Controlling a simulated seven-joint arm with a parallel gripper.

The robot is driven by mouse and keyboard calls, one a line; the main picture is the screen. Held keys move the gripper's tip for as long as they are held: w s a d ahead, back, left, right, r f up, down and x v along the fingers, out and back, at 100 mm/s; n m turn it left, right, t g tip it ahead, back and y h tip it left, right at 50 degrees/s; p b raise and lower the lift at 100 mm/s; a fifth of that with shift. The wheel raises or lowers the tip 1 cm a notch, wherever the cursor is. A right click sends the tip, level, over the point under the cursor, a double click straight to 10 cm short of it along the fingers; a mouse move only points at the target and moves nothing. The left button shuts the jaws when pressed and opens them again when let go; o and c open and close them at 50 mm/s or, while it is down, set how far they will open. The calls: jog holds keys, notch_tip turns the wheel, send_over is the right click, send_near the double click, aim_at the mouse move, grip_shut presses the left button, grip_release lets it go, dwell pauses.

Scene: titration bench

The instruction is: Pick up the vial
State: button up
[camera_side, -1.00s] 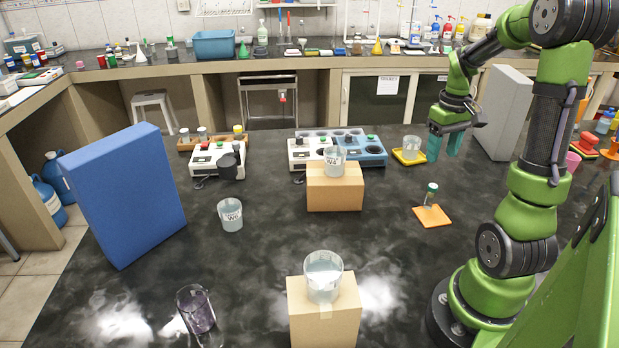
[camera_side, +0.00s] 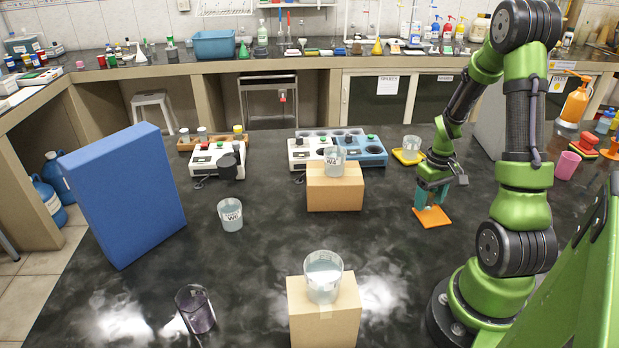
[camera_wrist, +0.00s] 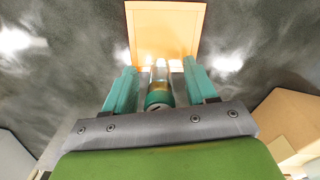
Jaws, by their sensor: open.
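The vial (camera_wrist: 159,84) has a clear body and a green cap. In the wrist view it stands between the two teal fingers of my gripper (camera_wrist: 160,88), with a visible gap on each side. My gripper is open around it. In the side view my gripper (camera_side: 431,196) is low over the orange square pad (camera_side: 433,217), and it hides the vial there. The pad also shows in the wrist view (camera_wrist: 165,22), under and beyond the vial.
A cardboard box (camera_side: 335,193) with a beaker (camera_side: 335,160) on it stands left of my gripper. A beaker (camera_side: 411,147) sits on a yellow tray (camera_side: 400,160) behind it. Another box (camera_side: 324,318) with a beaker is at the front. Bare dark bench lies between.

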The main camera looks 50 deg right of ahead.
jog(key=shift+c, duration=0.3)
grip_shut()
